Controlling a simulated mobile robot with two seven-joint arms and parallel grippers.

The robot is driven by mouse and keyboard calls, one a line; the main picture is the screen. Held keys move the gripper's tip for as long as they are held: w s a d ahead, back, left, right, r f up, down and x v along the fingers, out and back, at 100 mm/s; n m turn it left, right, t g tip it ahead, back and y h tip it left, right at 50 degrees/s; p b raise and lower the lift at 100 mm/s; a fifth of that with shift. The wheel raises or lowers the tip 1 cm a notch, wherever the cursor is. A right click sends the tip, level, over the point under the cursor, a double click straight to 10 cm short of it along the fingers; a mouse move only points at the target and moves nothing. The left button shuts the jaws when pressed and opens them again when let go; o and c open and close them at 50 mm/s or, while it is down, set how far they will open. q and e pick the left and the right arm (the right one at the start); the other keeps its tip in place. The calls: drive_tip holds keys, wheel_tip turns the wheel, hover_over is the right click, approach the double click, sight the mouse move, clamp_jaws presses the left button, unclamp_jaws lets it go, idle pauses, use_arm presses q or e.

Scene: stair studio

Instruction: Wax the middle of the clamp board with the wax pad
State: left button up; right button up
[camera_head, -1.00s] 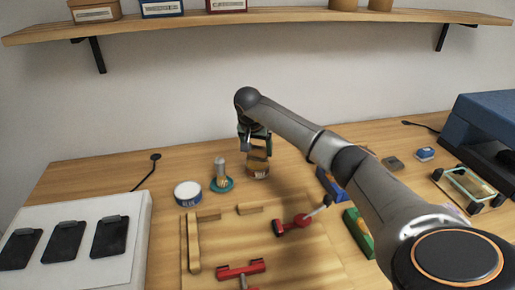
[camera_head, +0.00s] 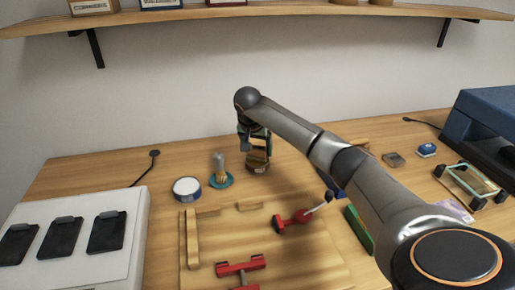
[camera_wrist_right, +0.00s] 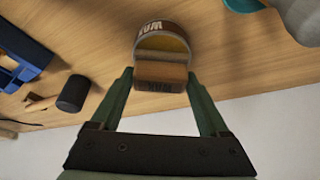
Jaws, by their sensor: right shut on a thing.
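The clamp board (camera_head: 225,225) lies on the bench with red toggle clamps on it; its middle is bare wood. My right gripper (camera_head: 257,148) is behind the board, pointing down. It is shut on the wax pad (camera_wrist_right: 160,74), a small block between the fingertips. The round wax tin (camera_head: 258,168) with yellow wax inside is right below the pad; its labelled wall also shows in the right wrist view (camera_wrist_right: 158,30). I cannot tell whether the pad touches the wax. My left gripper is not in view.
A white-and-blue tin (camera_head: 187,189) and a brush on a teal dish (camera_head: 221,181) stand left of the wax tin. A white panel with black pads (camera_head: 80,270) is at the left. Right are a green block (camera_head: 359,229) and a glass-topped frame (camera_head: 470,185).

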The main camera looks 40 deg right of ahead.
sight(258, 147)
drive_tip(key=shift+f, duration=0.45)
idle(0.4)
drive_tip(key=shift+f, duration=0.15)
idle(1.4)
wheel_tip(258, 147, up, 7)
drive_tip(key=p, duration=0.7)
idle(0.7)
drive_tip(key=shift+s, duration=0.1)
